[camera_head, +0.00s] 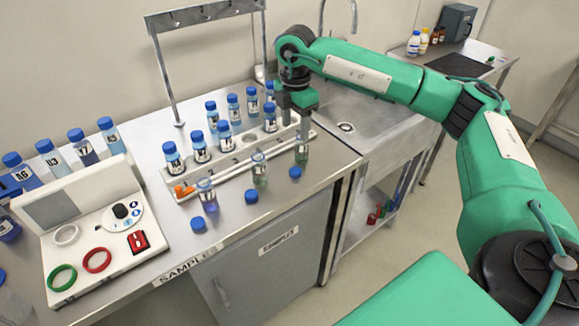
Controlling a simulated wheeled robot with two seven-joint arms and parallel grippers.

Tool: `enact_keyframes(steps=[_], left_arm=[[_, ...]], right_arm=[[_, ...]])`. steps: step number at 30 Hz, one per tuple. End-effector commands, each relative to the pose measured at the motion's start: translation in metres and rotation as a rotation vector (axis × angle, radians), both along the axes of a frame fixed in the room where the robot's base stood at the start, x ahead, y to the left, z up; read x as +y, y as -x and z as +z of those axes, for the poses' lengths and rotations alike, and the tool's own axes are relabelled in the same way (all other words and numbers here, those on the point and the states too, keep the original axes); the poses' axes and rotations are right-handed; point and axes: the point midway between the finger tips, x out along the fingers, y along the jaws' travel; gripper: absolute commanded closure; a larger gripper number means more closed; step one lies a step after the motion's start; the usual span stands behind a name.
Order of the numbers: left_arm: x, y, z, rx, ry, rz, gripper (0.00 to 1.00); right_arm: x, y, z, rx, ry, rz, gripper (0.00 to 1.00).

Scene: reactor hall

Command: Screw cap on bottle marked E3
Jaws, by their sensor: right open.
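My right gripper (295,118) reaches down over the right end of the bottle rack (232,158), open. One finger is just above or beside an uncapped bottle (302,154); I cannot tell if they touch. Two more uncapped bottles stand along the front of the rack, one in the middle (259,170) and one at the left (206,192). Loose blue caps lie on the counter in front of them: right cap (295,172), middle cap (251,196) and left cap (198,223). I cannot read E3 on any bottle. My left gripper is out of view.
Several blue-capped bottles (200,148) stand in the rack behind. A white panel (95,240) with colored rings and a red switch (138,241) sits at left, with more capped bottles behind it. A metal frame (168,80) rises behind the rack. A sink (345,127) lies to the right.

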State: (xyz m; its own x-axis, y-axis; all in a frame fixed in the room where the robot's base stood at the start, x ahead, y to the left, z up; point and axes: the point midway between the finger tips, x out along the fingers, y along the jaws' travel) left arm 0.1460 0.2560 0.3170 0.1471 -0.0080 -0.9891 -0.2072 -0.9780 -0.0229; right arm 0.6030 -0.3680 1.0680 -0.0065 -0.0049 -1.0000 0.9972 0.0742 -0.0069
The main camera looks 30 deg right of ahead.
Motion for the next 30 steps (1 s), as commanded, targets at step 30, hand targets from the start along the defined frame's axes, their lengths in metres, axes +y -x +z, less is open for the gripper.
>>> enact_keyframes(steps=[30], left_arm=[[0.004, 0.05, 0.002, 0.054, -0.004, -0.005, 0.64]], right_arm=[[0.002, 0.001, -0.087, -0.001, -0.005, 0.004, 0.43]])
